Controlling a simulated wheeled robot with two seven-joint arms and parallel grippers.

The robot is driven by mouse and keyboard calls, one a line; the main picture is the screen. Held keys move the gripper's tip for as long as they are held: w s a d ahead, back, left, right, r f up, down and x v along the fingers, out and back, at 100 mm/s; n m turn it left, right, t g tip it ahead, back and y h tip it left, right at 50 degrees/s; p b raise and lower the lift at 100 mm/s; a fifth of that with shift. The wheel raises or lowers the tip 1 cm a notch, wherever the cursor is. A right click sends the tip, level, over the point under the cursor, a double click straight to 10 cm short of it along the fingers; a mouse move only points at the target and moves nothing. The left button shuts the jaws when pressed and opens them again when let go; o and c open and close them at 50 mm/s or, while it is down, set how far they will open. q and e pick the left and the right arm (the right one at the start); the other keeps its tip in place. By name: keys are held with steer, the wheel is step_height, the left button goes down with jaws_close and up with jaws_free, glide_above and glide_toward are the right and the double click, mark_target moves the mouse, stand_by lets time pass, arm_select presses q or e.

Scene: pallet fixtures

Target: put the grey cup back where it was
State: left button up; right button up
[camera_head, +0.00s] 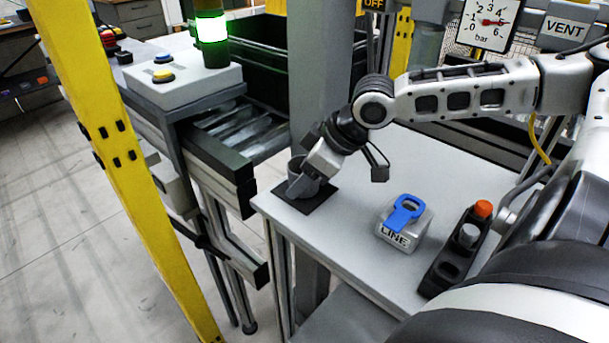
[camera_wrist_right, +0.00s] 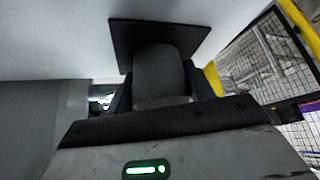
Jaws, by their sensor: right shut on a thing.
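The grey cup (camera_head: 297,168) is at the far left corner of the grey table (camera_head: 345,228), over a dark square mat (camera_head: 318,201). My right gripper (camera_head: 304,182) is shut on the cup, reaching down to it from the upper right. In the right wrist view the cup (camera_wrist_right: 160,72) sits between my fingers (camera_wrist_right: 158,88), with the dark mat (camera_wrist_right: 198,38) behind it. I cannot tell whether the cup's base touches the mat. My left gripper is not in view.
A grey block marked LINE with a blue lever (camera_head: 405,214) stands on the table, right of the mat. A black holder with an orange-topped piece (camera_head: 483,208) is farther right. A grey post (camera_head: 322,80) and roller conveyor (camera_head: 240,125) stand close behind and left of the table corner.

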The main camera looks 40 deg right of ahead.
steer(key=o, duration=1)
steer(key=shift+o, duration=0.2)
steer(key=shift+r, duration=0.3)
arm_select(q)
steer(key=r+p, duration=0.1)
steer(key=p, duration=0.2)
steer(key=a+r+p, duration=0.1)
steer(key=p, duration=0.1)
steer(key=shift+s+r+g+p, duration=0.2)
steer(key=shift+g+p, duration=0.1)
steer(key=shift+p, duration=0.1)
arm_select(e)
steer(key=v, duration=1.1)
steer(key=shift+s+r, duration=0.2)
steer(key=shift+s, duration=0.05)
